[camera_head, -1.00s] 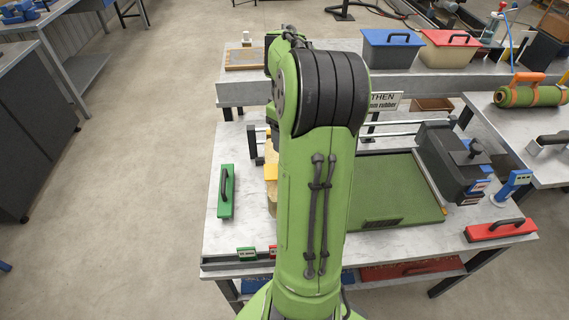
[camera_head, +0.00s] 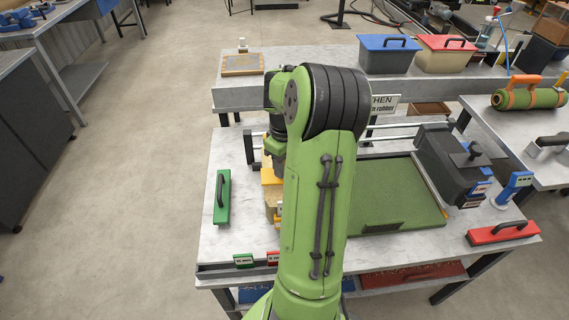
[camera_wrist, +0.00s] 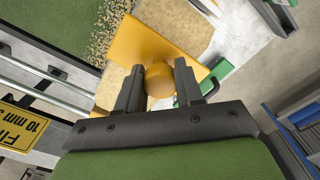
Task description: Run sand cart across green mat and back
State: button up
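The sand cart (camera_head: 271,175) is a yellow-orange and tan piece at the left end of the green mat (camera_head: 405,190), partly hidden by my arm in the head view. In the wrist view its yellow top (camera_wrist: 150,45) carries a round knob (camera_wrist: 158,78). My gripper (camera_wrist: 159,88) has one finger on each side of the knob, both appearing to touch it. Tan grains lie along the edge of the green mat (camera_wrist: 50,25) beside the cart. The fingertips are hidden in the head view.
Rails (camera_head: 395,131) run behind the mat. A dark grey unit (camera_head: 455,165) stands at its right end. A green handled block (camera_head: 222,197) lies left of the cart, a red one (camera_head: 502,232) at front right. A sign (camera_head: 385,103) stands behind.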

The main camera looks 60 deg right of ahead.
grip_shut()
